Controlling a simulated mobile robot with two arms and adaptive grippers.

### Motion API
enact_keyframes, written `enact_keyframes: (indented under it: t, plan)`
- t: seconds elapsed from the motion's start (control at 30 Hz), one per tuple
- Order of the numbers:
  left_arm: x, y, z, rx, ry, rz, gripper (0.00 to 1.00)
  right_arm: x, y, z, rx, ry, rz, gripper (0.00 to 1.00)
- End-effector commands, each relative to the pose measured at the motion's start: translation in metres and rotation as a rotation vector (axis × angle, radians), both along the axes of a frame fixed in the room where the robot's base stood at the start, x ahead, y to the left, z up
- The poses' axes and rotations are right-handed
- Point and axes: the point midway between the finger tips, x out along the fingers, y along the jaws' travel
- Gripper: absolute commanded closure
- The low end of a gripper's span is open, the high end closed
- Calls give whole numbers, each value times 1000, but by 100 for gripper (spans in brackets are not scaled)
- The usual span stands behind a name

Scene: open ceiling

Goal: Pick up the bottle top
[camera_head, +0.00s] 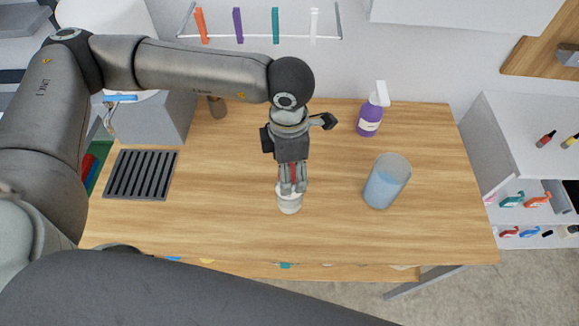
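A small white, round, cup-like object (289,205) stands on the wooden table near its middle. It may be the bottle top or the bottle that carries it; I cannot tell which. My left gripper (292,188) points down right over it, with its fingertips at the object's upper rim. The fingers are close together, with a bit of red between them higher up. They hide part of the object's top, and I cannot see whether they grip it. My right gripper is not in view.
A purple spray bottle (370,112) with a white head stands behind. A dark slatted rack (142,175) lies at the left. The table's (230,235) front left is clear.

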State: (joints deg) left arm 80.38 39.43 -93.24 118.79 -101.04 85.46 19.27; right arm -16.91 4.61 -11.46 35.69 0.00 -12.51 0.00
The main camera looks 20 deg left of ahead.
Motion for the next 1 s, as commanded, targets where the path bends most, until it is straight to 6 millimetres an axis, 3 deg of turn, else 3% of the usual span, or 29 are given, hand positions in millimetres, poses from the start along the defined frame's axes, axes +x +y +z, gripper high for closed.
enact_keyframes:
  t: [0.03, 0.3, 0.77, 1.0]
  plan:
    - [0, 0, 0, 0, 0, 0, 32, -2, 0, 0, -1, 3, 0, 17]
    - [0, 0, 0, 0, 0, 0, 67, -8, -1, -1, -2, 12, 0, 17]
    - [1, 0, 5, -1, -2, 1, 70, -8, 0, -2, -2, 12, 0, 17]
    - [-1, -3, 34, -3, -4, -3, 70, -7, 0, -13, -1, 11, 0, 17]
